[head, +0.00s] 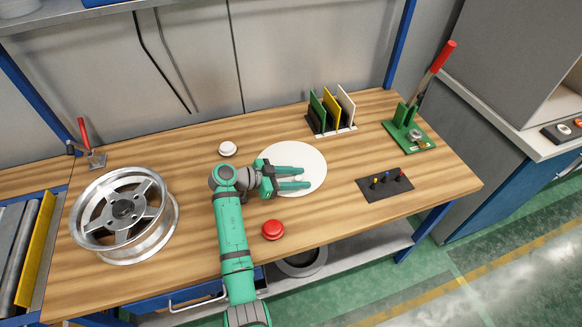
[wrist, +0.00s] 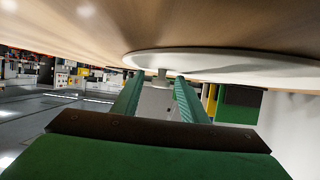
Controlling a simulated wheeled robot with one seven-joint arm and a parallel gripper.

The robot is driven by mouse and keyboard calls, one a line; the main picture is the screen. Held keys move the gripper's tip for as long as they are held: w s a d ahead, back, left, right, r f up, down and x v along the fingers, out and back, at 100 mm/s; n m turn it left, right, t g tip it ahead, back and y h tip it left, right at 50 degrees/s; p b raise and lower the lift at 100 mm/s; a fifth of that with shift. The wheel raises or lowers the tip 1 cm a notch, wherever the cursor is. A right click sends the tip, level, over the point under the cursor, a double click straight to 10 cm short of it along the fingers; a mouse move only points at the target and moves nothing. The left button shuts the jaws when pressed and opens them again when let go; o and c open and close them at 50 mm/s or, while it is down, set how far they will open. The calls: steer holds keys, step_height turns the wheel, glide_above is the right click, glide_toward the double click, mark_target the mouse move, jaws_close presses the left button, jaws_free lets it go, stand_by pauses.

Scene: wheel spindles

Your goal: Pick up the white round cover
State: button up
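The white round cover (head: 308,157) is a flat disc lying on the wooden workbench, right of the middle. My gripper (head: 306,178) reaches in from the left, low over the disc, its two green fingers spread apart. In the wrist view the bench appears at the top, and the cover (wrist: 215,62) shows edge-on as a pale disc. A small grey knob (wrist: 161,75) on the cover shows between the open fingertips of my gripper (wrist: 158,79). I cannot tell whether the fingers touch it. The fingers and hand hide part of the disc in the head view.
A red button (head: 273,229) and a white button (head: 228,148) flank my arm. A metal wheel (head: 122,208) lies at left. A rack with coloured plates (head: 331,110), a black pad with pegs (head: 385,184) and a green lever fixture (head: 408,135) stand at right.

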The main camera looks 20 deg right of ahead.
steer(key=shift+c, duration=0.4)
jaws_close()
steer(key=shift+r, duration=0.1)
